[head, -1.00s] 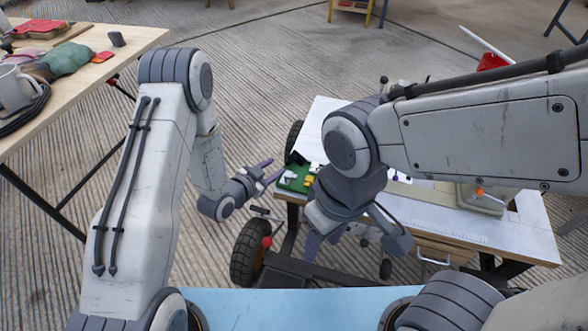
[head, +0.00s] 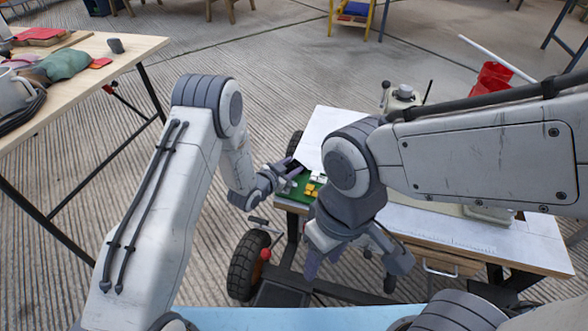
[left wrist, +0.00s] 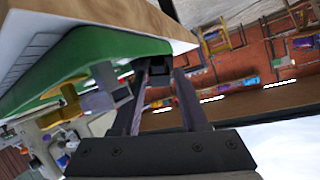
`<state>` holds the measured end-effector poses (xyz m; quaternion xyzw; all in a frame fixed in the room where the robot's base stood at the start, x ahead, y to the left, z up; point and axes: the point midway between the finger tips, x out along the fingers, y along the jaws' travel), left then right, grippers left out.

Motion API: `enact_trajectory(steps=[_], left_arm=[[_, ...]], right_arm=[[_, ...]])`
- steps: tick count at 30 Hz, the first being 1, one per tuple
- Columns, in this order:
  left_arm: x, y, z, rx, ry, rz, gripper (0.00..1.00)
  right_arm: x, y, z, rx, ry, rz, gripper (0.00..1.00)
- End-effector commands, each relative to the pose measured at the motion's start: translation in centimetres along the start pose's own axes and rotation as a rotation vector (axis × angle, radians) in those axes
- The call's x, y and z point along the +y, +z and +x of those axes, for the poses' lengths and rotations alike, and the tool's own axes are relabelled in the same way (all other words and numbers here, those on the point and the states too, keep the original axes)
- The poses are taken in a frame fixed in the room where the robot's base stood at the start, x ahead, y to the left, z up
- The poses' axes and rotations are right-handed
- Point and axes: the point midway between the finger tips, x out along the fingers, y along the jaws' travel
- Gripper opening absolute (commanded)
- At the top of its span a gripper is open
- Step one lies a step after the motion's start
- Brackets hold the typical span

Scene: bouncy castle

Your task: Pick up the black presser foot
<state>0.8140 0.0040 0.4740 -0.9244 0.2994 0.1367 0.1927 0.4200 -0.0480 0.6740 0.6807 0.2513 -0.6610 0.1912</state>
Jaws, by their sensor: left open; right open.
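The green tray (head: 289,197) lies at the left end of the white-topped table, with small white and yellow parts on it. My left gripper (head: 296,172) is open at the tray's left edge. In the left wrist view, its two fingers (left wrist: 162,80) reach past the tray's green side (left wrist: 92,48). My right gripper (head: 345,268) is open and empty, hanging by the table's front edge.
Grey metal parts (left wrist: 103,88) sit close beside the left fingers in the left wrist view. My right forearm covers much of the white table (head: 450,232). A wooden table (head: 85,55) with a mug and cloth stands at left. A red bucket (head: 492,77) is behind.

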Motion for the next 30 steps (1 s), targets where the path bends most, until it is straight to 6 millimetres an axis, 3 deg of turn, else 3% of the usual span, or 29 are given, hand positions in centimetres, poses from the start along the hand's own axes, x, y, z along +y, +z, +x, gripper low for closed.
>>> enact_trajectory(steps=[3, 6, 20, 28, 30], left_arm=[[0.0, 0.0, 0.0, 0.0, 0.0, 0.0, 0.39], [0.0, 0.0, -0.1, 0.0, 0.0, 0.0, 0.01], [-0.3, -0.8, -0.3, 0.002, -0.001, 0.001, 0.0], [-1.3, -4.5, -1.9, 0.003, 0.0, 0.003, 0.0], [0.5, -5.5, -2.2, 0.002, 0.007, 0.003, 0.0]], right_arm=[[0.0, 0.0, 0.0, 0.0, 0.0, 0.0, 0.5], [0.0, 0.0, 0.0, 0.0, 0.0, 0.0, 0.5], [0.0, 0.0, -0.5, 0.0, 0.0, 0.0, 0.5], [-0.2, -0.1, -2.4, 0.0, 0.0, 0.0, 0.5], [-0.2, -0.1, -2.7, 0.0, 0.0, 0.0, 0.5]])
